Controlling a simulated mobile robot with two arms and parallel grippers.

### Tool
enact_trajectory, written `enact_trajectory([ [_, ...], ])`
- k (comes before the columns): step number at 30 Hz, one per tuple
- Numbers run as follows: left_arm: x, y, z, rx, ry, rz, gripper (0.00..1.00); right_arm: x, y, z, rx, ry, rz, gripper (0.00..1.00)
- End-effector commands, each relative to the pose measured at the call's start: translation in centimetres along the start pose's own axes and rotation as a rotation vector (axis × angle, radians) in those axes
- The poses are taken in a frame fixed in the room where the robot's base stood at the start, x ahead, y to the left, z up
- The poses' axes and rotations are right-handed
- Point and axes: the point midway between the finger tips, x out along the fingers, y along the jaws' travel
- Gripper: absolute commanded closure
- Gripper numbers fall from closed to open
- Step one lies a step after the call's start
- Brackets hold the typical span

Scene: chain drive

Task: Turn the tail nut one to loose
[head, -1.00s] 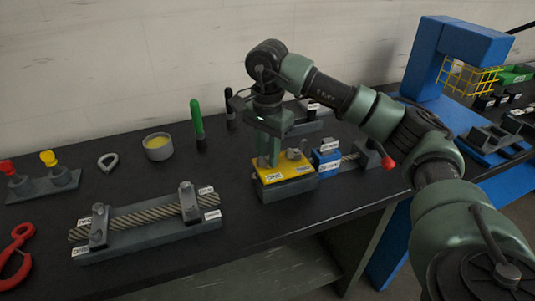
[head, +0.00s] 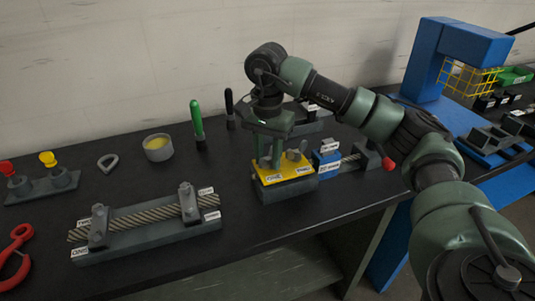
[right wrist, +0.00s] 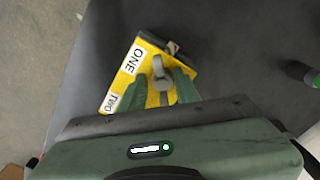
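The yellow-topped block (head: 299,184) on the bench has labels ONE and TWO on its front edge. It also shows in the right wrist view (right wrist: 142,50). My right gripper (head: 270,165) points down over the left part of the block, by the ONE label. In the right wrist view, a grey nut (right wrist: 160,72) stands between my two green fingers (right wrist: 160,88), which look open around it; contact is unclear. Another grey nut (head: 294,155) stands on the block to the right, near TWO. My left gripper is not in view.
A blue clamp block (head: 326,160) stands close right of the yellow-topped block. A cable fixture (head: 150,236) lies at the front left. A yellow-filled cup (head: 158,148), a green marker (head: 198,125) and a black marker (head: 230,110) stand behind. Bare bench lies left of the yellow-topped block.

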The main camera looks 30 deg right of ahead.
Motion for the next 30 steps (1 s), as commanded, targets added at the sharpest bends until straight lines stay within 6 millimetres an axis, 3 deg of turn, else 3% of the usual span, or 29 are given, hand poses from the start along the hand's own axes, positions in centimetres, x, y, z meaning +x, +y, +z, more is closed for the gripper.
enact_trajectory([
  [11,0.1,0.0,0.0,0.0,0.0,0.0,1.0,-0.9,-0.2,-0.1,0.003,0.004,-0.01,0.69],
  [21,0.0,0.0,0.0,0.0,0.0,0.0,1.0,-6.7,-0.1,-0.1,0.002,0.004,-0.009,0.69],
  [30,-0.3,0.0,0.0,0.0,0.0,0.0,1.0,-7.9,-0.1,-0.1,0.002,0.001,-0.004,0.69],
])
